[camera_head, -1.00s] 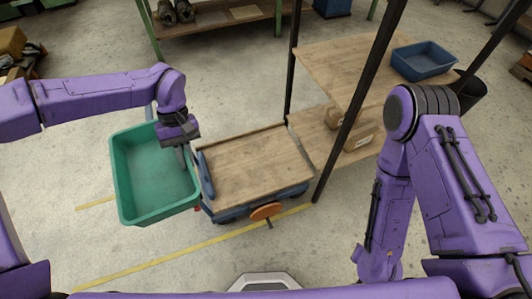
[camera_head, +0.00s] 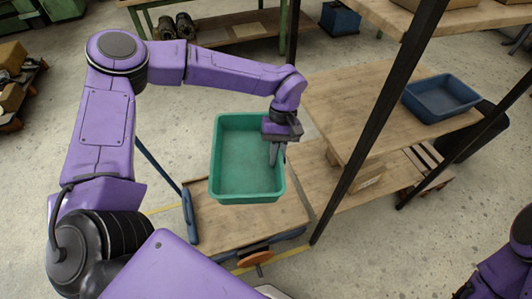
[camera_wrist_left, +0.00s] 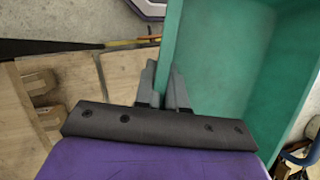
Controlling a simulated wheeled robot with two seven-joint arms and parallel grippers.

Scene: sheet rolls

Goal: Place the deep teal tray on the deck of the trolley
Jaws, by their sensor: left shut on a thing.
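The deep teal tray (camera_head: 245,165) is an open rectangular box. It is over the back part of the trolley's wooden deck (camera_head: 245,222) in the head view; I cannot tell the gap between them. My left gripper (camera_head: 277,155) is shut on the tray's right wall. In the left wrist view my left gripper (camera_wrist_left: 163,90) has its fingers on either side of the teal tray's wall (camera_wrist_left: 170,42). The tray hides the far part of the deck. The tray looks empty. My right gripper is out of view; only part of my right arm shows at the lower right.
A shelf rack (camera_head: 340,105) with black posts stands just right of the trolley. An orange disc (camera_head: 257,257) is at the trolley's front. Yellow lines mark the floor.

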